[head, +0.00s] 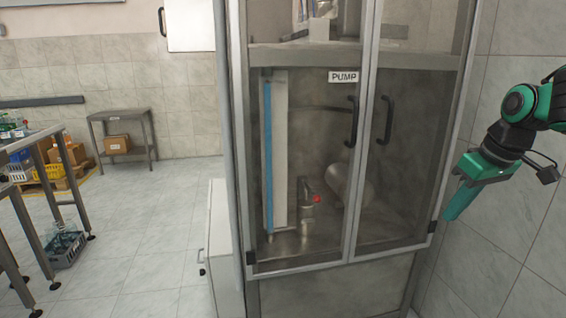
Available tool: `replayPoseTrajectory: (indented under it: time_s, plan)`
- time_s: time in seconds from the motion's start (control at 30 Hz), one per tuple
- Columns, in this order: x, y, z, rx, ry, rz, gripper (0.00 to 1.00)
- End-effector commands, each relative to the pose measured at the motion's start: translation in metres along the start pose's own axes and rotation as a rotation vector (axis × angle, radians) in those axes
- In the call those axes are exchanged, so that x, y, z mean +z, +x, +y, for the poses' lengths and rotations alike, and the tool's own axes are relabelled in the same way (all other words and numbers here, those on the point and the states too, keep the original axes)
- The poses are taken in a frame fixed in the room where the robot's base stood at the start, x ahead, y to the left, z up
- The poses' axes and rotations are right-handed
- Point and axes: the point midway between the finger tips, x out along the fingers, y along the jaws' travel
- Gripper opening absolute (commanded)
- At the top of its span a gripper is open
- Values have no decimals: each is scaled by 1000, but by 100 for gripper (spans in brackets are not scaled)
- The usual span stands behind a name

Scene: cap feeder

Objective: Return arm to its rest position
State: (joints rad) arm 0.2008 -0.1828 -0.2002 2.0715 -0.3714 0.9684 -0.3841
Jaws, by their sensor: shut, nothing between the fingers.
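My gripper (462,199) is at the right of the head view, green, pointing down and to the left. Its fingers are together and hold nothing. It hangs in the air to the right of the glass-doored cabinet, in front of the tiled wall. My black and green arm comes in from the right edge. The cabinet (251,261) has a metal frame, a PUMP label (343,77) and two doors with black handles. Both doors look shut.
Behind the glass stand a metal fitting with a red knob (317,199) and a cylindrical pump body (349,187). A low white cabinet (220,240) is left of the frame. A small table (120,114) and crates stand further left. The floor between is clear.

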Motion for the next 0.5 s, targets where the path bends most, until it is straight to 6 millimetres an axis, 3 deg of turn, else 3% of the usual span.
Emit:
replayPoseTrajectory:
  time_s: [0.03,0.1,0.3,0.4,0.5]
  plan:
    - [33,3,-4,11,104,-33,0]
    - [79,9,-10,32,258,-85,0]
    - [195,25,-32,99,628,-217,0]
    - [235,30,-42,128,751,-263,0]
    - [260,34,-48,150,828,-291,0]
